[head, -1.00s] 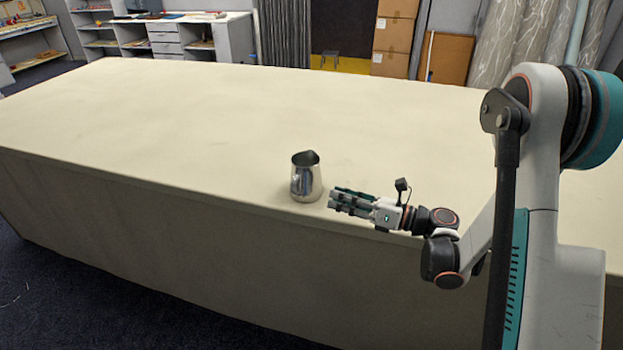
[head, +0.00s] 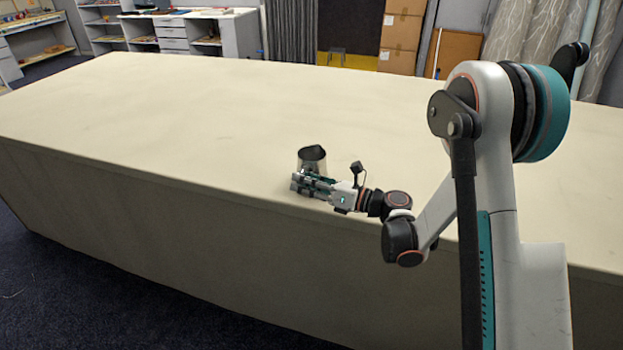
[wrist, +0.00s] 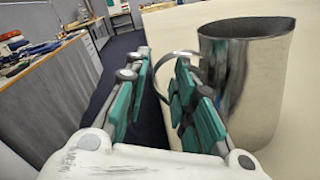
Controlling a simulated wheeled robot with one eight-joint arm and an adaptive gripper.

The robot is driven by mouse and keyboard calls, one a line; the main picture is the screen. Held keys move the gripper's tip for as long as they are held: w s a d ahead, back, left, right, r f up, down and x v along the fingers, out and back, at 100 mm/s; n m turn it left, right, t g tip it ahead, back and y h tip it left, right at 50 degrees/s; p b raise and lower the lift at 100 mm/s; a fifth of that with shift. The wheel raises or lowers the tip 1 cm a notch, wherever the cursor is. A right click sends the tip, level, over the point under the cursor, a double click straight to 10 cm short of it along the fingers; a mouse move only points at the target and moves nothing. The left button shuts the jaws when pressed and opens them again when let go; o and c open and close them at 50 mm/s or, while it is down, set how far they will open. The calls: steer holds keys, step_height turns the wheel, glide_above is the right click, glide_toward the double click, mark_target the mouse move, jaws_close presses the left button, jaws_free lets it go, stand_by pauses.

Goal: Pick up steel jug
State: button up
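The steel jug (head: 312,160) stands upright near the table's front edge in the head view, its lower part hidden behind my gripper (head: 299,183). In the wrist view the shiny jug (wrist: 255,85) is large at the right, beside my right finger. Its thin looped handle (wrist: 163,58) reaches across the space between the fingertips, partly hidden by the right finger. My gripper (wrist: 161,70) is open, with its teal-padded fingers apart. I cannot tell whether either finger touches the handle.
The long cloth-covered table (head: 190,110) is otherwise bare, with free room behind and left of the jug. Its front edge lies just below my gripper. Shelves (head: 165,35) and cardboard boxes (head: 402,40) stand beyond the table.

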steer(key=shift+x, duration=0.8)
steer(key=shift+s, duration=0.1)
jaws_close()
steer(key=shift+r, duration=0.25)
